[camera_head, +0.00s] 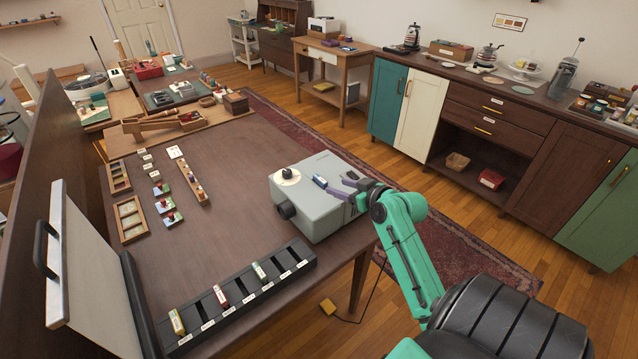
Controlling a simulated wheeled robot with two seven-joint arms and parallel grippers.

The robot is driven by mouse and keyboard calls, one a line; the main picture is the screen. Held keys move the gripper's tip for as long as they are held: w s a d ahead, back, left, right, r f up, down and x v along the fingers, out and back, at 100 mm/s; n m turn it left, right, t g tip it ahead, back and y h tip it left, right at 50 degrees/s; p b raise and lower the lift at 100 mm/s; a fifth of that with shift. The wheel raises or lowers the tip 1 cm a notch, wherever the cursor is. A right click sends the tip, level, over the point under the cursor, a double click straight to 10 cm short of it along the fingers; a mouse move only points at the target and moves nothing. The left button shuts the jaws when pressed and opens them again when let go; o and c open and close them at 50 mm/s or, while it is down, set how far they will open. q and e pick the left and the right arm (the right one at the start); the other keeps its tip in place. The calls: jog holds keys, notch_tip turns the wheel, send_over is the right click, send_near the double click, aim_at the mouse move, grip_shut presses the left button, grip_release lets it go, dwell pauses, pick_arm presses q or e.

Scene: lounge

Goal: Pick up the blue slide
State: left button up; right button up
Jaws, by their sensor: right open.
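A small blue piece, which looks like the blue slide (320,181), shows at the top of the grey projector (310,215), near its right side. I cannot tell whether it lies on top or sits in a slot. My right gripper (342,189) reaches in from the right, its purple fingers open at the projector's right edge, just right of the blue piece. The gap between fingers and piece is too small to judge. My left gripper is not in view.
A black slide rack (235,305) holds a yellow slide (177,322), a red slide (220,296) and a green slide (259,272). A white hinged panel (85,265) stands at left. The table's middle is clear.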

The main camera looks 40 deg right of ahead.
aim_at(321, 179)
jog(key=x, duration=0.2)
jog(key=p+x, duration=0.1)
jog(key=x, duration=0.2)
jog(key=d+x, duration=0.1)
jog(key=x, duration=0.2)
jog(key=shift+w, duration=0.15)
jog(key=shift+w+f, duration=0.3)
jog(key=shift+w, duration=0.05)
jog(key=shift+s, duration=0.1)
grip_shut()
